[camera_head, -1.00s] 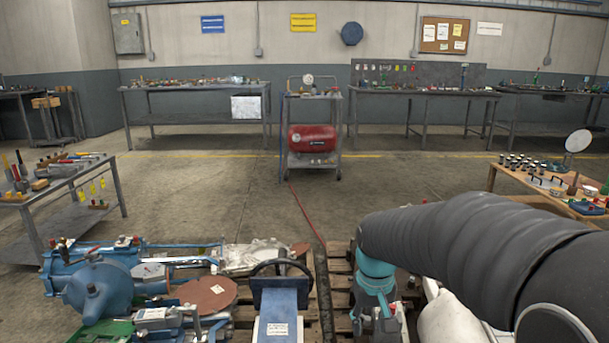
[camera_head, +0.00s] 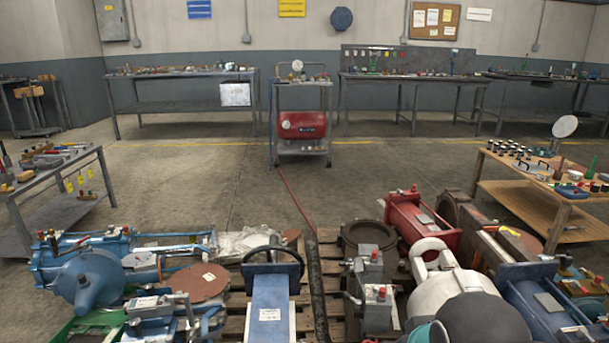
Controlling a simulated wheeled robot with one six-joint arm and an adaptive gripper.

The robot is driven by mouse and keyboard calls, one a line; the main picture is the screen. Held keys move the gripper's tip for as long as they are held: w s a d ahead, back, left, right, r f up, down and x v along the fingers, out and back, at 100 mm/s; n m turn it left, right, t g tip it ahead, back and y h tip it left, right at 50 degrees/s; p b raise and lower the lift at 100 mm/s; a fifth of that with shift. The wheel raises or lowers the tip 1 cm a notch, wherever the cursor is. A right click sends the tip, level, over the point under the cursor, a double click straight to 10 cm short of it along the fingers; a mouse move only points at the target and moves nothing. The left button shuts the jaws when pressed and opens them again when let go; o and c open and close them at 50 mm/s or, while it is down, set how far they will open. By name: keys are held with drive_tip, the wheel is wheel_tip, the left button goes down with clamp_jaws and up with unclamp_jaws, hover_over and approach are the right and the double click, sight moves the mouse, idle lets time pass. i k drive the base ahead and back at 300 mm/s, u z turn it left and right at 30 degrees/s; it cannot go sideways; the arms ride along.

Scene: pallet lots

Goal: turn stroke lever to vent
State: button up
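I cannot pick out a stroke lever or a vent mark with certainty at this size. A grey valve-like block (camera_head: 371,283) with red caps stands on the right pallet, and a small handle shows at its left side. A blue unit with a black handwheel (camera_head: 272,266) stands to its left. A large blue actuator (camera_head: 88,280) lies at the left, and a red cylinder (camera_head: 420,222) lies at the right. My gripper is out of view.
Crowded pallets (camera_head: 236,285) fill the front. A wooden bench (camera_head: 535,188) with small parts stands right, a metal bench (camera_head: 50,178) left. A cart with a red tank (camera_head: 303,125) stands behind; a red hose (camera_head: 297,201) crosses the otherwise clear floor.

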sight(358, 304)
drive_tip(key=k, duration=1)
drive_tip(key=z, duration=1.35)
drive_tip(key=i, duration=0.9)
drive_tip(key=u, duration=1.35)
